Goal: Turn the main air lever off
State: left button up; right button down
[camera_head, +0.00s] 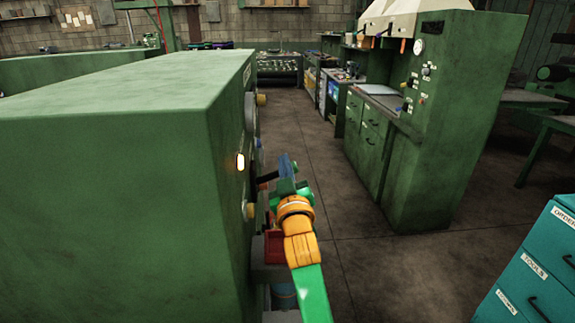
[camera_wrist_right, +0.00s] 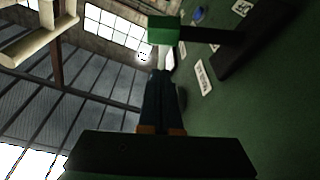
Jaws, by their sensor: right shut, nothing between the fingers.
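The lever shows in the right wrist view as a dark bar (camera_wrist_right: 208,34) with a green block (camera_wrist_right: 163,30) at its free end. It sticks out from the green panel near a white label (camera_wrist_right: 204,78), whose text I cannot read surely. In the head view a dark rod (camera_head: 266,177) stands out from the machine's side, probably the same lever. My right gripper (camera_head: 286,162) is beside it, shut and empty. Its dark fingers (camera_wrist_right: 165,75) end just below the green block in the wrist view. I cannot tell whether they touch it. My left gripper is not in view.
A clear aisle (camera_head: 320,180) lies to the right. A green cabinet (camera_head: 455,130) and teal drawers (camera_head: 535,270) stand across it.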

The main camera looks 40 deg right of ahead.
jog(key=shift+w+d+f, duration=0.15)
jog(key=shift+d+f, duration=0.4)
jog(key=shift+f, duration=0.35)
jog(key=shift+f, duration=0.1)
jog(key=shift+d+f+m+b, duration=0.1)
jog(key=shift+f+m+b, duration=0.1)
jog(key=shift+m+b, duration=0.15)
jog(key=shift+d+f+m, duration=0.1)
jog(key=shift+f+m, duration=0.05)
jog(key=shift+m, duration=0.2)
jog(key=shift+s+d+f+b, duration=0.15)
jog(key=shift+f+b, duration=0.2)
jog(key=shift+f, duration=0.25)
jog(key=shift+s+d+f+b, duration=0.2)
jog(key=shift+f+b, duration=0.2)
jog(key=shift+f, duration=0.25)
jog(key=shift+s+d+f+b, duration=0.15)
jog(key=shift+f+b, duration=0.2)
jog(key=shift+f, duration=0.35)
